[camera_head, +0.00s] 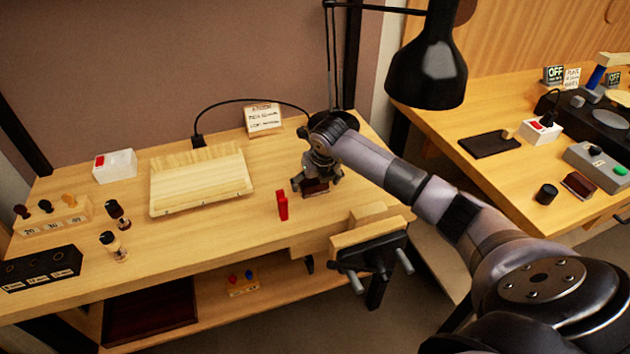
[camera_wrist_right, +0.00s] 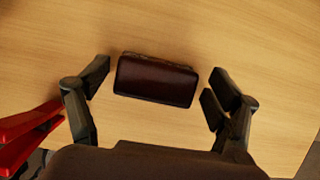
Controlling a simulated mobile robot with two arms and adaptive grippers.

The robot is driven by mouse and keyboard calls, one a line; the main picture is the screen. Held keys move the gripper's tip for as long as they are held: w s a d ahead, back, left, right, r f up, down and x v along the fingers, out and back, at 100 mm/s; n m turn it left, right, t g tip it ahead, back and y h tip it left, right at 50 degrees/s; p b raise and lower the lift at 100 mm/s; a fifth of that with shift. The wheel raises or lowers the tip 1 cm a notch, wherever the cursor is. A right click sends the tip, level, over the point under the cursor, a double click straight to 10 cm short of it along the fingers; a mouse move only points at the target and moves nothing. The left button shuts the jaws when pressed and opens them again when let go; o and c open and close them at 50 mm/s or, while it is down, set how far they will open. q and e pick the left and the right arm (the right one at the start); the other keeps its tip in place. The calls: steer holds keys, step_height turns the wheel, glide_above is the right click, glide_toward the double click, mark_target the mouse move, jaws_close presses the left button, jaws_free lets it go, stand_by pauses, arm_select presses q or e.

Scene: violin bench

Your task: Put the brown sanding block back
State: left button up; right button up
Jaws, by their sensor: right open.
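The dark brown sanding block (camera_wrist_right: 156,82) lies on the wooden bench top in the right wrist view, between the two fingers of my right gripper (camera_wrist_right: 158,88). There is a gap between each finger and the block. In the head view the brown block (camera_head: 316,187) shows partly under my right gripper (camera_head: 317,178), which points down at the right part of the bench. The gripper is open and empty. Its underside and part of the block are hidden by the gripper in the head view. My left gripper is in neither view.
A red clamp-like object (camera_head: 283,205) stands just left of the gripper. A vise (camera_head: 370,245) is at the bench's front edge. A lamp (camera_head: 428,70) hangs nearby. A pale wooden board (camera_head: 200,182) lies left. Another brown block (camera_head: 579,185) sits on the right-hand bench.

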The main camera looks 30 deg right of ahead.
steer(key=shift+s+r, duration=0.1)
steer(key=shift+r, duration=0.5)
steer(key=v, duration=1.1)
steer(key=shift+b, duration=0.35)
steer(key=shift+s, duration=0.2)
